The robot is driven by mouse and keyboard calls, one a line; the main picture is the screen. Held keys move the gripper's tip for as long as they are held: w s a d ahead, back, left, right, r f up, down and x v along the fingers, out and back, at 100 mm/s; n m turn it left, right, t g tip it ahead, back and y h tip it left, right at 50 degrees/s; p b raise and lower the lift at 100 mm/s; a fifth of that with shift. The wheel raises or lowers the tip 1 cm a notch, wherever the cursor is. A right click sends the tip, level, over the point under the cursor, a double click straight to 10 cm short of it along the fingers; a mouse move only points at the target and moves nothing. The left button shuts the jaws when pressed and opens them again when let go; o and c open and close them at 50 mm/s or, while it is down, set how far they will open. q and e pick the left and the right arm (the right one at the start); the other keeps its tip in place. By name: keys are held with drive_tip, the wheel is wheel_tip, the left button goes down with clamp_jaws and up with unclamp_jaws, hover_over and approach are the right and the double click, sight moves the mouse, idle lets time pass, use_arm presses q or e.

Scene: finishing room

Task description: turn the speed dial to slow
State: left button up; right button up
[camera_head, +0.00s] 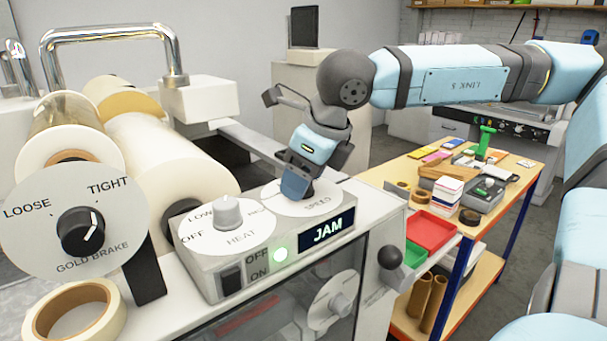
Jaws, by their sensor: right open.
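The speed dial's round white plate (334,200) is on the sloped control box, with the word SPEED at its front edge. My right gripper (296,186) points down over this plate. Its jaws are open and hide the dial's knob, so its setting cannot be read. I cannot tell whether the fingers touch the knob. My left gripper is not in view.
The heat knob (227,212) stands just left of my right gripper. The gold brake dial (82,232) and film rolls (165,165) are at left. A loaded wooden bench (399,172) stands at right.

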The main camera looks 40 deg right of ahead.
drive_tip(key=c, duration=0.9)
